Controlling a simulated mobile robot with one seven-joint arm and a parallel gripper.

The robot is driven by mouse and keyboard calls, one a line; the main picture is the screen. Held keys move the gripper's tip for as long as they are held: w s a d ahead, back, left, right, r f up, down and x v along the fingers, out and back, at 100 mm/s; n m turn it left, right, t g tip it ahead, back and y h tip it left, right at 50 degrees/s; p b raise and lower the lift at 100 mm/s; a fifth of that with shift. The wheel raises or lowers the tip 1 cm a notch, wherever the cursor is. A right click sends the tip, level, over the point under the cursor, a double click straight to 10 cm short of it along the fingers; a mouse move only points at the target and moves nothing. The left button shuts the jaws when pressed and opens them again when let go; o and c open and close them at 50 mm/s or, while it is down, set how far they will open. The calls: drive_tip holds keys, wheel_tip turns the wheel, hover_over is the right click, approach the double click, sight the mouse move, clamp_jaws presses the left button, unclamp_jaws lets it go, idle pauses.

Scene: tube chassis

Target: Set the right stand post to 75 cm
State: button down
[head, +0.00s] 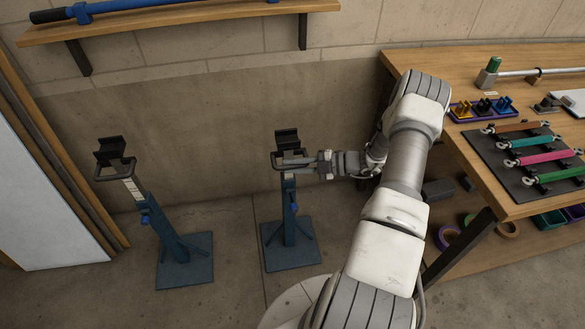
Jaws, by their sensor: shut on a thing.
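The right stand (290,250) stands on the floor by the wall, with a square blue base and an upright blue post. A black cradle (287,139) tops it, with a grey loop handle (282,165) just below. A short pale scale strip (289,178) shows under the handle; its marks are too small to read. A blue knob (294,207) sits lower on the post. My gripper (312,165) reaches in from the right and is shut on the handle's right side. The fingertips are small and partly hard to make out.
The left stand (186,265) is similar, with more scale strip (132,189) showing. A workbench (465,170) with colored tubes (530,140) is at the right. A wall shelf (170,20) is above. Bare floor lies between the stands.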

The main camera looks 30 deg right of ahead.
wheel_tip(320, 180, up, 6)
drive_tip(key=p, duration=0.3)
drive_tip(key=shift+r, duration=0.15)
drive_tip(key=c, duration=0.8)
unclamp_jaws()
drive_tip(key=p+v, duration=0.1)
drive_tip(key=v, duration=1.1)
drive_tip(key=shift+p, duration=0.3)
